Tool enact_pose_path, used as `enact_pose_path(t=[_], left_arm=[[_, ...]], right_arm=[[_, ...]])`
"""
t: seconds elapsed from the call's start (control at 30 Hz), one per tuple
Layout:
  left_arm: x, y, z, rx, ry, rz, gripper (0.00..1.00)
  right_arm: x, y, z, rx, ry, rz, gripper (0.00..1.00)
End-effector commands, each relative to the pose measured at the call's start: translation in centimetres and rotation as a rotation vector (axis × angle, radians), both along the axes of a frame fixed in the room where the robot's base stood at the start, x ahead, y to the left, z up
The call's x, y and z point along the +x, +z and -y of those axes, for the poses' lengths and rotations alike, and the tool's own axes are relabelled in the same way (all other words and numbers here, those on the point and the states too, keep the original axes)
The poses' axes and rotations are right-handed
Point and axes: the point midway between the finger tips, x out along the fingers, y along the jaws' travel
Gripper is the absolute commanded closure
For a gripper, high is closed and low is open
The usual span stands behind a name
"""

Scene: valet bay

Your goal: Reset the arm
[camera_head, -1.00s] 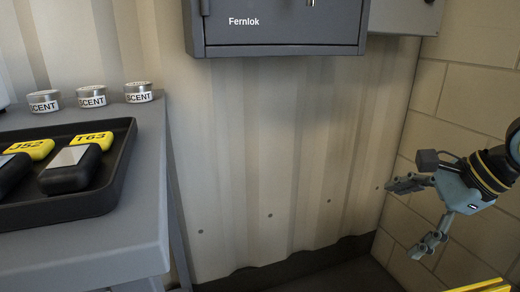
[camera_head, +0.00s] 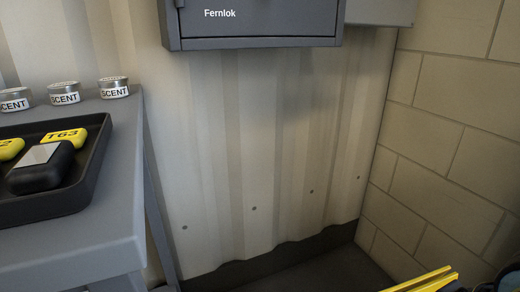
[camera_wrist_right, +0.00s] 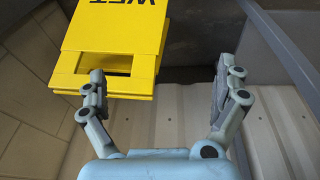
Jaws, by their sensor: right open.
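My right gripper (camera_wrist_right: 160,95) shows in the right wrist view, with its two fingers spread wide and nothing between them. Its left finger overlaps the lower part of a yellow sign marked WET (camera_wrist_right: 115,30) in the picture; I cannot tell whether they touch. In the head view neither of my grippers shows clearly. A dark and blue piece at the bottom right corner is probably part of my right arm.
A grey Fernlok cabinet (camera_head: 255,30) hangs on the corrugated wall. A yellow edge (camera_head: 425,281) shows at bottom right.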

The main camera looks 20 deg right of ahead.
Motion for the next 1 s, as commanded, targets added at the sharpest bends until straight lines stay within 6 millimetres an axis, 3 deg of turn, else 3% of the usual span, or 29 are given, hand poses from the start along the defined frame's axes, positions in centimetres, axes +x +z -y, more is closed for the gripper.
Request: enact_pose_path(t=[0.07, 0.37, 0.57, 0.67, 0.8, 0.9, 1.0], left_arm=[[0.0, 0.0, 0.0, 0.0, 0.0, 0.0, 0.6], [0.1, 1.5, 0.1, -0.001, 0.001, 0.009, 0.6], [0.1, 2.7, 0.2, -0.004, 0.001, 0.017, 0.6], [0.3, 3.6, 0.4, -0.006, 0.002, 0.023, 0.6], [0.6, 4.8, 1.0, -0.013, 0.004, 0.037, 0.6], [0.4, 5.5, 1.5, -0.019, 0.007, 0.038, 0.6], [0.1, 6.0, 2.0, -0.025, 0.009, 0.04, 0.6]], right_arm=[[-1.3, 0.2, -0.3, -0.034, 0.064, -0.036, 0.0], [-0.3, -8.9, 0.9, -0.034, 0.052, -0.065, 0.0], [-2.1, -16.6, 1.9, -0.032, 0.04, -0.094, 0.0], [-4.5, -21.3, 2.5, -0.031, 0.032, -0.116, 0.0], [-9.7, -27.1, 3.1, -0.027, 0.021, -0.146, 0.0], [-14.0, -29.8, 3.4, -0.024, 0.015, -0.165, 0.0], [-17.7, -31.3, 3.4, -0.021, 0.009, -0.181, 0.0]])
